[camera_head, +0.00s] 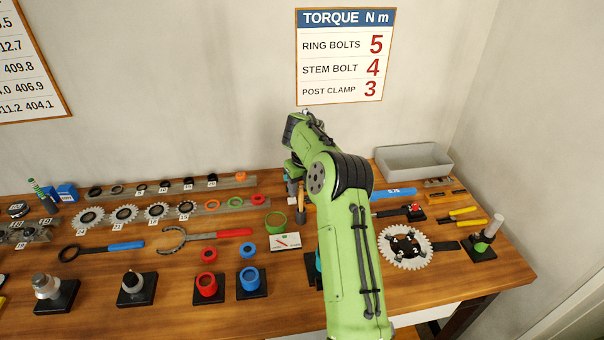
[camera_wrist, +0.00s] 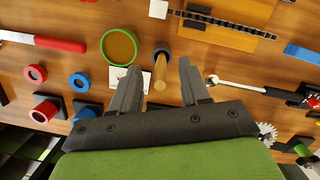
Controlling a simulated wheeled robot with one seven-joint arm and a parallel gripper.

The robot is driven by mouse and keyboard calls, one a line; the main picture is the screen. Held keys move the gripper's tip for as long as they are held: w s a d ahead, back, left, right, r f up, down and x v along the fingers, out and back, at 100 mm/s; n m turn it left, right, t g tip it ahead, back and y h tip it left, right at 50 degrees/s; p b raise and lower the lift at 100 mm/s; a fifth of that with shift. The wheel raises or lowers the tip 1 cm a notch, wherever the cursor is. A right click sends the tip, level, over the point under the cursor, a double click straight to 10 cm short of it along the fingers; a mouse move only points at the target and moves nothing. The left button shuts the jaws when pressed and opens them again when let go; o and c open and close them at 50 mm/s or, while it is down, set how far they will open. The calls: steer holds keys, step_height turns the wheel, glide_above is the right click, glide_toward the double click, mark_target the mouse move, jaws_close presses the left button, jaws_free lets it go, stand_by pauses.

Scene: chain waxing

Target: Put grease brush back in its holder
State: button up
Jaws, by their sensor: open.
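A wooden-handled tool, which looks like the grease brush (camera_wrist: 159,76), shows between the spread fingers of my gripper (camera_wrist: 160,68) in the wrist view. Its handle end points toward the camera, and its far end meets a dark round piece (camera_wrist: 163,52) that may be its holder; I cannot tell whether it sits inside. The fingers look apart from the handle. In the head view the wooden handle (camera_head: 301,208) shows just below my gripper (camera_head: 293,183), partly beside my green arm. My gripper is open and empty above the bench.
A green ring (camera_head: 277,221) and a white card (camera_head: 285,241) lie left of the handle. Red (camera_head: 208,286) and blue (camera_head: 251,281) cups stand nearer the front. A chainring (camera_head: 404,247) lies to the right, and a grey tray (camera_head: 414,160) stands behind.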

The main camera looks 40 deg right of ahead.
step_height(320, 180, up, 14)
steer(key=s+p, duration=0.2)
steer(key=p, duration=0.1)
steer(key=shift+s+a, duration=0.15)
steer(key=shift+s, duration=0.1)
steer(key=shift+r, duration=0.1)
steer(key=s+a+r+n+t+h+b, duration=0.1)
steer(key=s+a+r+n, duration=0.5)
steer(key=a+n, duration=0.3)
steer(key=s+a+r+n+t+h, duration=0.1)
steer(key=s+a+r+n, duration=0.5)
steer(key=n, duration=0.5)
steer(key=s+a+f+n+y, duration=0.1)
steer(key=s+a+f+n, duration=0.3)
steer(key=s+n, duration=0.4)
steer(key=s+a+f+n+t+y, duration=0.1)
steer(key=s+a+f+n, duration=0.4)
steer(key=s+n, duration=0.4)
steer(key=shift+s+a+t+b, duration=0.3)
steer(key=shift+s+a, duration=0.05)
steer(key=shift+s, duration=0.6)
